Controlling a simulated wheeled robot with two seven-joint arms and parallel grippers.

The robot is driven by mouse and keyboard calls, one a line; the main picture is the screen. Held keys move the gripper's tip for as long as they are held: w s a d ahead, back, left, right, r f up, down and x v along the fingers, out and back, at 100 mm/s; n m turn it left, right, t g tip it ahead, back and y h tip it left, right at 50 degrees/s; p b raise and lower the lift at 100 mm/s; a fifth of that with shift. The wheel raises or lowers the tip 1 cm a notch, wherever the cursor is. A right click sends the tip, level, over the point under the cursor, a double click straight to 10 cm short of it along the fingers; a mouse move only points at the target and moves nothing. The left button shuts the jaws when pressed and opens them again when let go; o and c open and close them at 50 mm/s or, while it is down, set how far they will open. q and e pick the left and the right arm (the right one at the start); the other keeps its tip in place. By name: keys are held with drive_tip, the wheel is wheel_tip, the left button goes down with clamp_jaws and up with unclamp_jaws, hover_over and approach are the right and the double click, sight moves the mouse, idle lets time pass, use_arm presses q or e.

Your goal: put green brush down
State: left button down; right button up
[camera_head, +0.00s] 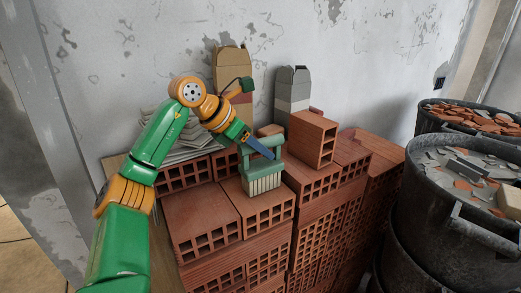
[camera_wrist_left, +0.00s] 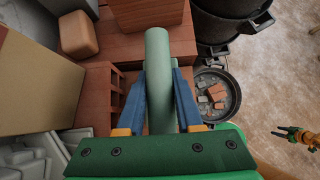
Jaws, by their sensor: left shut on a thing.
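The green brush (camera_head: 263,166) has a pale green handle and light bristles that point down. It is upright over the top of the hollow red bricks (camera_head: 200,212); I cannot tell whether the bristles touch them. My left gripper (camera_head: 268,152) is shut on the brush handle. In the left wrist view, the blue fingers of the left gripper (camera_wrist_left: 158,75) press on both sides of the green brush's handle (camera_wrist_left: 157,45); its bristles are hidden there. A small green and orange gripper, my right one (camera_wrist_left: 284,133), shows at the right edge of the left wrist view, too small to read.
A single hollow brick (camera_head: 312,140) stands higher on the stack, right of the brush. Bags (camera_head: 233,75) and (camera_head: 292,90) lean by the wall, behind. Grey slabs (camera_head: 178,135) lie left. Black rubble buckets (camera_head: 440,200) stand right. The front-left brick top is bare.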

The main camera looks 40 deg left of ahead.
use_arm(q)
drive_tip(key=shift+d+f, duration=0.2)
drive_tip(key=c, duration=0.6)
unclamp_jaws()
drive_tip(key=shift+o, duration=0.2)
drive_tip(key=shift+a+r, duration=0.1)
drive_tip(key=shift+r, duration=0.1)
drive_tip(key=p+v, duration=0.2)
drive_tip(key=v, duration=1)
drive_tip(key=shift+p, duration=0.35)
